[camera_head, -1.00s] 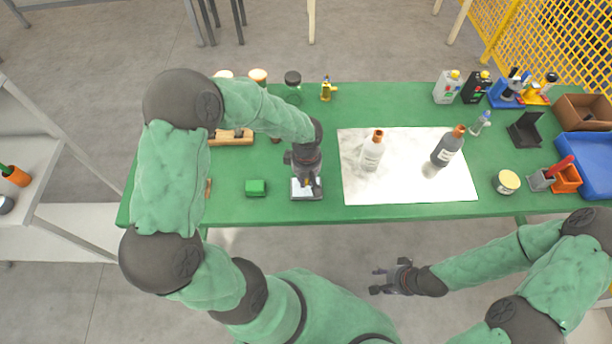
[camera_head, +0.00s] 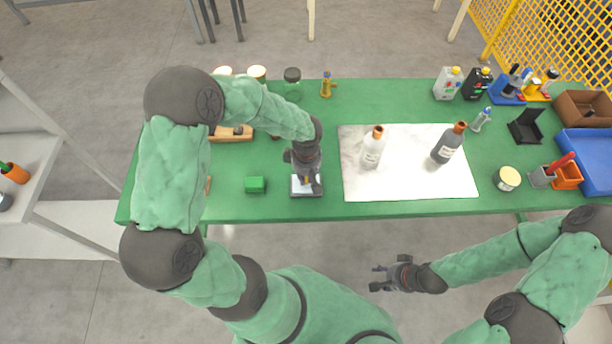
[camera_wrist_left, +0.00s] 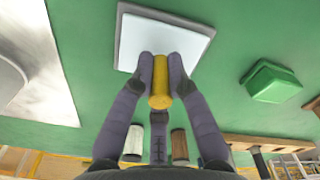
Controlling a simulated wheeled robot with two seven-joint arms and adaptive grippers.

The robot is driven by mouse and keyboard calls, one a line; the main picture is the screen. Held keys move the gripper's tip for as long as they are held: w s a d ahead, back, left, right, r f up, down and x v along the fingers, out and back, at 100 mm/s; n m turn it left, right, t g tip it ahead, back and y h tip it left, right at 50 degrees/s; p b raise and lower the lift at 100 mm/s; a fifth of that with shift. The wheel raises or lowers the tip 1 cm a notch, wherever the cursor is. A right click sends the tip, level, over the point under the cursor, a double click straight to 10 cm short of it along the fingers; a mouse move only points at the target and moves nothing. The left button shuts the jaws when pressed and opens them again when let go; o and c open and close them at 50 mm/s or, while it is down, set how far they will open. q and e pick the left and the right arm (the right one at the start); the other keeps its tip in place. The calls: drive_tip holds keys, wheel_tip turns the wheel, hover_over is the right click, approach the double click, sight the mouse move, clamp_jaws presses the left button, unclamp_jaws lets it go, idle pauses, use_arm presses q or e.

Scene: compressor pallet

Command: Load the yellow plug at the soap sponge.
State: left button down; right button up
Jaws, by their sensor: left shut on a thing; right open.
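My left gripper (camera_head: 307,182) points down over a small dark-edged tray with a white top (camera_head: 300,191) near the table's front edge. In the left wrist view its fingers (camera_wrist_left: 161,78) are shut on the yellow plug (camera_wrist_left: 160,88), an upright-looking cylinder. The plug's far end overlaps the white top (camera_wrist_left: 160,40) in that view; I cannot tell whether they touch. A green block (camera_head: 255,184), which looks like the soap sponge, lies left of the tray. It also shows in the left wrist view (camera_wrist_left: 270,82). My right gripper (camera_head: 384,280) is open and empty in front of the table.
A white marbled sheet (camera_head: 410,185) right of the tray bears a white bottle (camera_head: 371,150) and a grey bottle (camera_head: 447,145). A round tin (camera_head: 507,179) and a blue bin (camera_head: 590,160) are further right. A wooden block (camera_head: 232,134) lies behind the green block.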

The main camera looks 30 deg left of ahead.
use_arm(q)
drive_tip(key=shift+f+b, duration=0.4)
drive_tip(key=shift+f, duration=0.05)
idle(0.5)
drive_tip(key=shift+s+f+b, duration=0.1)
drive_tip(key=shift+f+b, duration=0.05)
drive_tip(key=shift+b, duration=0.2)
idle(1.6)
drive_tip(key=shift+r+p, duration=2.05)
drive_tip(key=shift+r, duration=1.55)
drive_tip(key=m, duration=0.1)
drive_tip(key=w+d+m, duration=0.1)
drive_tip(key=shift+w+m, duration=0.2)
drive_tip(key=shift+m, duration=0.2)
drive_tip(key=w+d+m, duration=0.4)
drive_tip(key=d+m, duration=0.1)
drive_tip(key=m, duration=0.7)
drive_tip(key=shift+w+d, duration=0.15)
drive_tip(key=shift+w, duration=0.2)
